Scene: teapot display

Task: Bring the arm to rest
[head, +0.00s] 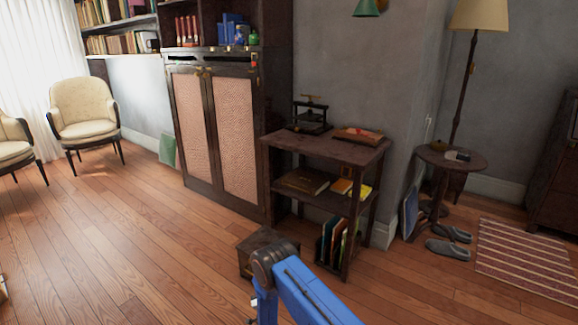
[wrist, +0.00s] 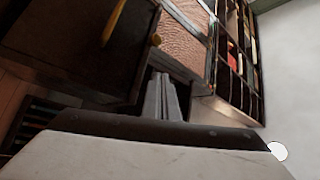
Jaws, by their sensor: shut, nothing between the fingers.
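My gripper (wrist: 161,78) shows in the wrist view as two grey fingers close together, shut and empty. In the head view my blue arm rises from the bottom edge, bent at a dark joint. The gripper's fingers are not clearly visible there.
A small wooden box (head: 246,262) stands on the floor right behind my arm. A side table (head: 345,152) with a press (head: 309,119) and books is beyond it. A tall cabinet (head: 204,140) stands at the wall. Floor at left (head: 110,230) is clear.

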